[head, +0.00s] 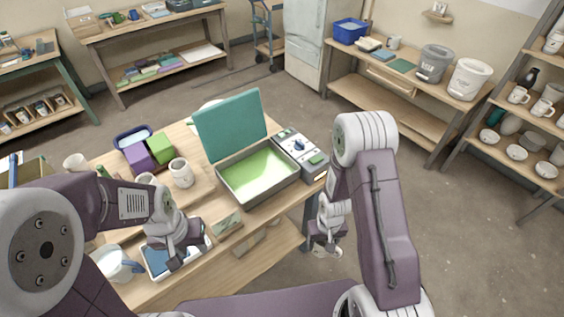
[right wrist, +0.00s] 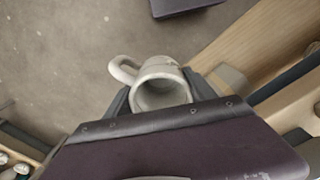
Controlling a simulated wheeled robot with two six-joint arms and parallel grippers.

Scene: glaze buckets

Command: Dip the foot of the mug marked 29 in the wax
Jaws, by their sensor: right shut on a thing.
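A pale grey mug (right wrist: 160,88) is gripped in my right gripper (right wrist: 160,100), its open mouth facing the right wrist camera and its handle to the upper left. No number can be read on it. In the head view my right gripper (head: 326,234) hangs beyond the right end of the workbench, and the mug (head: 328,251) shows partly below it. The wax is a green pool (head: 258,170) in a grey metal pan (head: 231,198) with its teal lid (head: 230,125) raised. My left gripper (head: 174,250) is above a blue-topped tray at the bench front; its jaw opening is unclear.
A control box (head: 300,150) stands right of the pan. Mugs (head: 181,172), green (head: 160,147) and purple (head: 137,158) blocks and a white pitcher (head: 118,263) crowd the left of the bench. Open floor lies right.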

